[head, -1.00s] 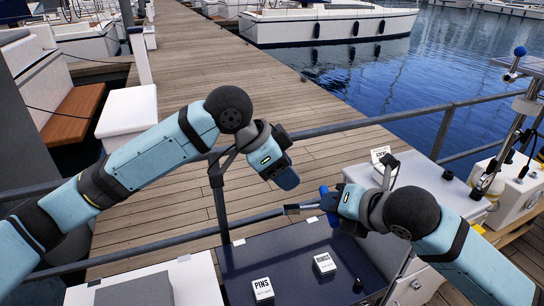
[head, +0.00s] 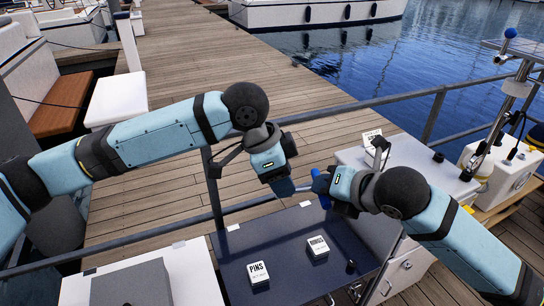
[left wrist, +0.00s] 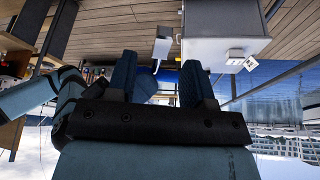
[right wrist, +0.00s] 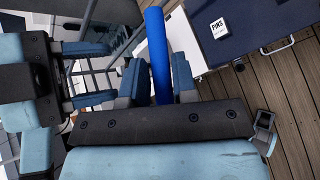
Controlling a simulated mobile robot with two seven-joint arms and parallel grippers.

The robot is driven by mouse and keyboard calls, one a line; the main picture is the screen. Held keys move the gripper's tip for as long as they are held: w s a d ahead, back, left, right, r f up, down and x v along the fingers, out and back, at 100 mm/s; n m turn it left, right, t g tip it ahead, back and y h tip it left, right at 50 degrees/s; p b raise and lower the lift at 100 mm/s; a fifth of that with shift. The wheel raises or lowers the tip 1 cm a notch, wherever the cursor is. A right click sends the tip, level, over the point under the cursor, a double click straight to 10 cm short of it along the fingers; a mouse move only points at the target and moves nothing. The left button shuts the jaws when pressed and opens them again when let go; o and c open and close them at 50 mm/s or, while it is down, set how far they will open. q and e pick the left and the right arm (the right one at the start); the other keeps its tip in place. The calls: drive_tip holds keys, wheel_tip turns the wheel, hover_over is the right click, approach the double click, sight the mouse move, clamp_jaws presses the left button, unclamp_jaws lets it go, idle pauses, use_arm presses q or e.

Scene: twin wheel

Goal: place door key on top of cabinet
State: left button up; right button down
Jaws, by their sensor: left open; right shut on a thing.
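I cannot make out a door key in any view. A white cabinet (head: 425,182) stands at the right, with a small labelled box (head: 372,137) on its top. My right gripper (head: 324,186) is shut on a blue-handled tool, left of the cabinet and above the dark blue work surface; the blue handle (right wrist: 156,45) shows between the fingers in the right wrist view. The tool's thin end points left to my left gripper (head: 283,187). My left gripper is open, its fingers apart in the left wrist view (left wrist: 158,65). I cannot tell whether it touches the tool.
The dark blue surface (head: 300,255) holds a PINS box (head: 258,273) and a second small white box (head: 317,246). A grey box (head: 133,285) sits at the lower left. A metal railing (head: 350,108) runs behind; the wooden dock and water lie beyond.

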sight(301, 190)
use_arm(q)
drive_tip(key=shift+x, duration=1.5)
clamp_jaws()
use_arm(e)
drive_tip(key=c, duration=0.8)
unclamp_jaws()
